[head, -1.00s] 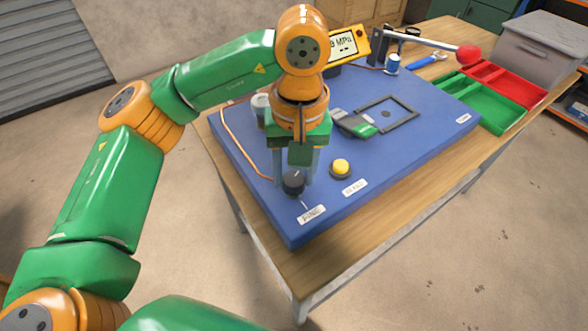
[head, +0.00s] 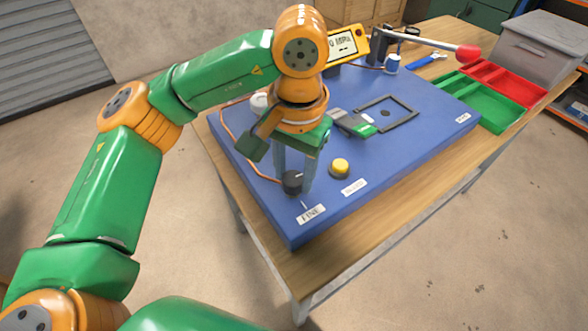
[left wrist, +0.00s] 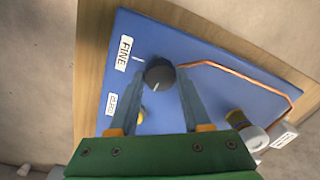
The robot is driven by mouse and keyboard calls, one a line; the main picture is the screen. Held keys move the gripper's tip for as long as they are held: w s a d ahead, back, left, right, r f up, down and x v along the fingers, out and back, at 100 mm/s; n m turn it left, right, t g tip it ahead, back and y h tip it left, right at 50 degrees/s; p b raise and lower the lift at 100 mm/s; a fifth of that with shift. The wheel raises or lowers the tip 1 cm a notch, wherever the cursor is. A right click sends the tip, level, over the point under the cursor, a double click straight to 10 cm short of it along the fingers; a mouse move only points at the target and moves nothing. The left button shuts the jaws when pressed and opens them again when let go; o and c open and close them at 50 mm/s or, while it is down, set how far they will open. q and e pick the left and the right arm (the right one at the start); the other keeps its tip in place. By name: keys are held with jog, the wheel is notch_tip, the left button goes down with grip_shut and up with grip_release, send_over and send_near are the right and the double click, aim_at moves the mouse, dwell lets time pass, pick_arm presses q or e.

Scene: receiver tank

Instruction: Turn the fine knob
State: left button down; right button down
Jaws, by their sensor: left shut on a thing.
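The fine knob (head: 292,183) is a dark round knob on the blue panel (head: 410,160), beside the white FINE label (head: 311,213). My left gripper (head: 293,178) points down over it, its two grey fingers shut on the knob's sides. In the left wrist view the knob (left wrist: 160,73) sits between the fingertips, with a light pointer mark on its top; the FINE label (left wrist: 124,53) lies to its left. My right gripper is not in view.
A yellow button (head: 340,167) stands close to the right of the knob. A yellow gauge display (head: 345,46) and a red-tipped lever (head: 468,54) are at the back. Red (head: 519,84) and green trays (head: 484,109) lie at the right.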

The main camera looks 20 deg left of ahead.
aim_at(295, 179)
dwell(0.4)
pick_arm(q)
jog(key=shift+c, duration=1.8)
grip_release()
jog(key=shift+s, duration=0.1)
notch_tip(295, 179, up, 7)
jog(key=shift+d+r+p, duration=0.1)
jog(key=shift+d+p, duration=0.05)
jog(key=shift+p, duration=0.9)
